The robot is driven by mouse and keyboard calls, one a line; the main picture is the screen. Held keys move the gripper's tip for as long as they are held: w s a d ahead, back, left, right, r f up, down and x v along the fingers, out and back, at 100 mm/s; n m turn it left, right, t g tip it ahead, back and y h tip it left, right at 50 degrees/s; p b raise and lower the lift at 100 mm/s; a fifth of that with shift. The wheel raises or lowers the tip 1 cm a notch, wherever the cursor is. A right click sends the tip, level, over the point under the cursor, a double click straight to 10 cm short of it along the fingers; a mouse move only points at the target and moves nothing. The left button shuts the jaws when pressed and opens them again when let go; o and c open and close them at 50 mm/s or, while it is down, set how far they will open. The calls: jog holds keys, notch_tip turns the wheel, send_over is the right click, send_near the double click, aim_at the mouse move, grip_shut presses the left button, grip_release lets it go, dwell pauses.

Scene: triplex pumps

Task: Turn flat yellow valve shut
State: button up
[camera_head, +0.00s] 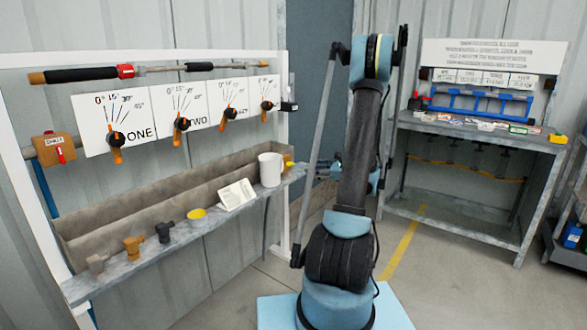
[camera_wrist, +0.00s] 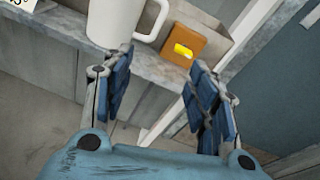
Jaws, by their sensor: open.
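A flat yellow valve handle (camera_wrist: 183,50) sits on an orange-brown block (camera_wrist: 176,37) at the shelf's edge in the wrist view. In the head view, a small yellow patch of it (camera_head: 289,164) shows just right of the white mug. My gripper (camera_wrist: 160,61) is open and empty, with its blue-padded fingers spread apart. The block lies ahead, between the finger directions and nearer the right finger. I see no contact.
The white mug (camera_head: 270,169) stands close left of the block and also fills the top of the wrist view (camera_wrist: 122,22). A white post (camera_head: 304,185) rises beside the shelf (camera_head: 150,258).

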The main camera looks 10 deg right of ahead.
aim_at(292, 164)
jog(key=w+d+f+m+t, duration=0.2)
jog(key=d+f+m, duration=0.1)
jog(key=d, duration=0.2)
jog(key=shift+y, duration=0.4)
jog(key=x, duration=1.7)
jog(key=shift+a+r, duration=0.1)
jog(key=shift+a, duration=0.1)
jog(key=shift+s, duration=0.1)
jog(key=c, duration=1.1)
